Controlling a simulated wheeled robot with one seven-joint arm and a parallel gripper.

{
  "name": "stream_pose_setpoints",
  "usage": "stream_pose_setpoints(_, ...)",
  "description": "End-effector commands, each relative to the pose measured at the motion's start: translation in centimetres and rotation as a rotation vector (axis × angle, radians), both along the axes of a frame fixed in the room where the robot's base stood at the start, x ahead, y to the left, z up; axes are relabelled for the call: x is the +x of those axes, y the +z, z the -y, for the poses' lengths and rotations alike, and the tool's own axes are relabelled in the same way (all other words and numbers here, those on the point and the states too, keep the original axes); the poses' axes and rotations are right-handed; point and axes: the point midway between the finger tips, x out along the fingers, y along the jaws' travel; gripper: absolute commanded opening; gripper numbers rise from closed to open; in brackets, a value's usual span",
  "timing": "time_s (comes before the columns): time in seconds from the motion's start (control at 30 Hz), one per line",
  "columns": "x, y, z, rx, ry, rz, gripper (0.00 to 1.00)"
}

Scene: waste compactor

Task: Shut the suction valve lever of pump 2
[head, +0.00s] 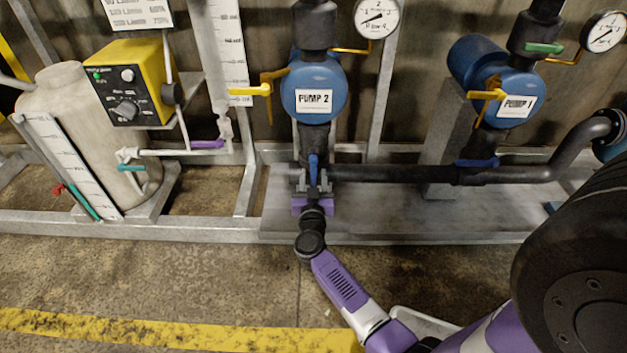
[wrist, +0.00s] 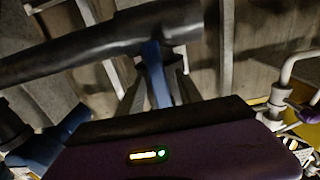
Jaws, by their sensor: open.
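Pump 2 (head: 315,88) is a blue pump with a white label, in the upper middle of the head view. Its blue suction valve lever (head: 314,165) shows below it at the left end of the dark pipe, pointing across the pipe. In the wrist view the lever (wrist: 156,73) stands between the two grey fingers. My gripper (head: 314,186) is open, with a finger on each side of the lever. It also shows in the wrist view (wrist: 158,82). I cannot tell whether either finger touches the lever. The lever's lower part is hidden by my gripper.
Pump 1 (head: 515,107) stands right, with a blue lever (head: 477,162) lying along the dark pipe (head: 400,173). Yellow levers (head: 250,90) sit beside pump 2. A yellow control box (head: 128,80) and tank are left. The floor in front of the metal frame is clear.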

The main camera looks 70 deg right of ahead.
Motion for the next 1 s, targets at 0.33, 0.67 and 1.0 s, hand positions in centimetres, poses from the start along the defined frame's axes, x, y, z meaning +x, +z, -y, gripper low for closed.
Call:
stream_pose_setpoints(0.33,0.14,0.07,0.35,0.000,0.000,0.000,0.38)
stream_pose_setpoints(0.67,0.12,0.05,0.33,0.000,0.000,0.000,0.00)
stream_pose_setpoints(1.0,0.11,0.03,0.32,0.000,0.000,0.000,0.00)
